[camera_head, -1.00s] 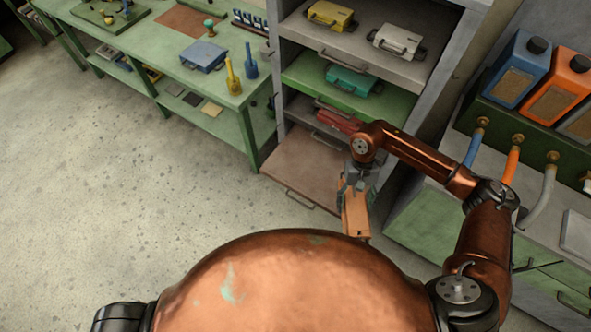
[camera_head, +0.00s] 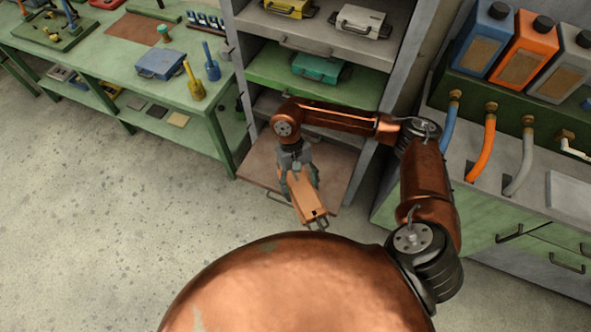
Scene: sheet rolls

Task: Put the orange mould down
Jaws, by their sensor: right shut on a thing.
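The orange mould (camera_head: 308,202) is a box-shaped case with a handle at its near end. My right gripper (camera_head: 298,178) is shut on it from above. It hangs over the front part of the brown pulled-out bottom shelf (camera_head: 336,170) of the grey rack. I cannot tell whether the mould touches the shelf. My right arm covers part of the rack's lower shelves. My left gripper is not in view.
Higher in the rack sit a teal mould (camera_head: 320,68), a white mould (camera_head: 361,21) and a yellow mould (camera_head: 288,7). A green workbench (camera_head: 120,62) stands left. A counter with blue, orange and grey canisters (camera_head: 524,50) stands right. The floor at left is clear.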

